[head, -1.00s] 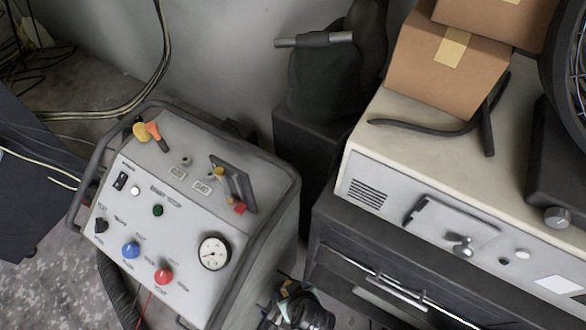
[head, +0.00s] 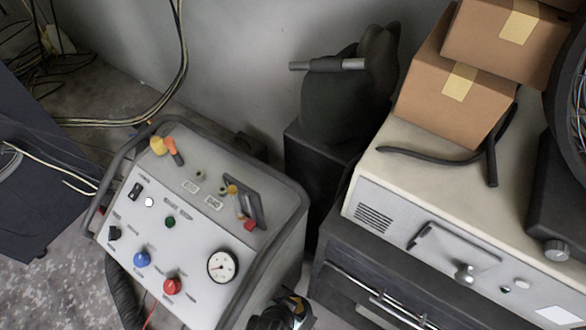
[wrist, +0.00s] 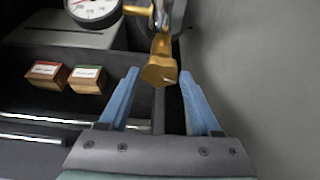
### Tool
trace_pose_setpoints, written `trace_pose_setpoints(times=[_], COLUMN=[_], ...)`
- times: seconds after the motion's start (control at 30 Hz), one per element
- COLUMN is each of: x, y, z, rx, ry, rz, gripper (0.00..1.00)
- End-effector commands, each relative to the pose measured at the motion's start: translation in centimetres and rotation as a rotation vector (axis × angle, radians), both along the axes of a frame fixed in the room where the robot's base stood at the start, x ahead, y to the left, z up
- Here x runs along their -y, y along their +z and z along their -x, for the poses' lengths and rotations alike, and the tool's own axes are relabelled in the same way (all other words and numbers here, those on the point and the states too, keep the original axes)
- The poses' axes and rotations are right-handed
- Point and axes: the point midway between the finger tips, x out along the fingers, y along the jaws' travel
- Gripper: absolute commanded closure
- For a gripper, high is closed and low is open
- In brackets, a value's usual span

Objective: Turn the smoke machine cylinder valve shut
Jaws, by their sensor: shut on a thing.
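A yellow, brass-like valve handle (wrist: 160,70) with a faceted end shows at the top centre of the wrist view, below a shiny metal fitting (wrist: 163,14). My gripper (wrist: 159,76) has two blue fingers, one on each side of the handle, and is shut on it. Part of the dark end of my arm (head: 284,313) shows at the bottom edge of the head view, between the grey console and the dark cabinet. The fingers and the valve are hidden in that view.
The grey console (head: 190,235) with knobs and a gauge (head: 222,266) stands left of my arm. The dark cabinet (head: 340,262) and cream machine (head: 400,185) stand to the right. In the wrist view, a gauge (wrist: 95,7) and two small boxes (wrist: 88,79) lie left of the valve.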

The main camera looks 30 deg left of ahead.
Motion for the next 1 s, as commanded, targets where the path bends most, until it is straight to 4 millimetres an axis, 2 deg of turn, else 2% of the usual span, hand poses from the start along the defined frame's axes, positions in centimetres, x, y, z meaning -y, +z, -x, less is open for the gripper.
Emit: trace_pose_setpoints(times=[0.2, 0.5, 1.0], x=[-0.2, -0.38, -0.44], y=[-0.26, -0.18, -0.1], z=[-0.01, 0.0, 0.07], rx=[-0.001, -0.002, -0.005], ry=[-0.176, -0.337, -0.397], rz=[-0.001, -0.003, -0.003], gripper=[0.91, 0.91, 0.91])
